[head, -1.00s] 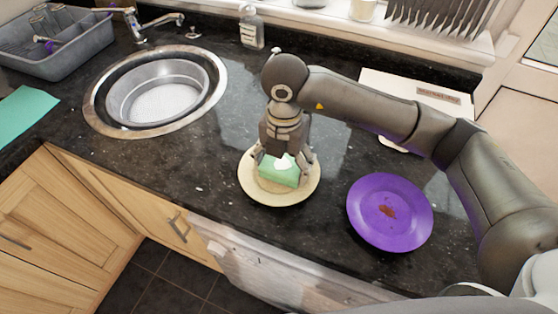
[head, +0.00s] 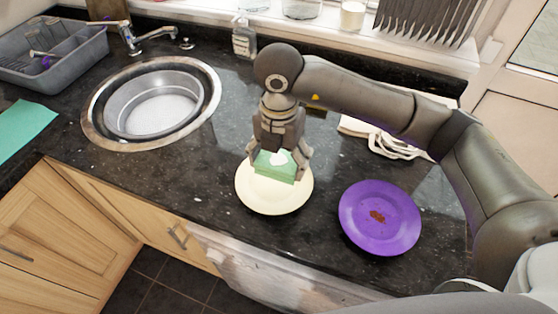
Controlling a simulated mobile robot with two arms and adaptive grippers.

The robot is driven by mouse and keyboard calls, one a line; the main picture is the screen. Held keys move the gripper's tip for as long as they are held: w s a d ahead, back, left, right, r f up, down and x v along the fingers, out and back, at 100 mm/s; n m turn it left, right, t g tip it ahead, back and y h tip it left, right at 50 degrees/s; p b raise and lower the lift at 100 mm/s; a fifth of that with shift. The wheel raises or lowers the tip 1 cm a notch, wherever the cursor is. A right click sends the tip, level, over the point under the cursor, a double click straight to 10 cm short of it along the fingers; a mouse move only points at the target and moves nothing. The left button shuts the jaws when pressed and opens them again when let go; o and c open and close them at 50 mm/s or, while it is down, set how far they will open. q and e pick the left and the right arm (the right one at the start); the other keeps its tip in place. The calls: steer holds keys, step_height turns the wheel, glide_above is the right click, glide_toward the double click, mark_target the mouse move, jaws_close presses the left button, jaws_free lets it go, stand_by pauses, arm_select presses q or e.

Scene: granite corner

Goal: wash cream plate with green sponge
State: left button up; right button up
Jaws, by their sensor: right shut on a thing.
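The cream plate (head: 272,202) lies flat on the dark granite counter, below and right of the sink. My right gripper (head: 278,170) points down over the plate and is shut on the green sponge (head: 274,174). The sponge has a white patch on top, which looks like foam. It is over the upper part of the plate; I cannot tell whether it touches the surface. The lower part of the plate looks clean; the part behind the sponge is hidden. My left gripper is not in view.
A purple plate (head: 380,228) with a reddish-brown stain lies to the right. The round sink (head: 152,103) holds a metal basin. A soap bottle (head: 244,40) stands at the back. A grey dish rack (head: 62,58) and a green cloth (head: 24,128) are at left.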

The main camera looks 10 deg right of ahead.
steer(key=shift+r, duration=0.25)
steer(key=shift+r+p, duration=0.95)
steer(key=shift+r, duration=0.6)
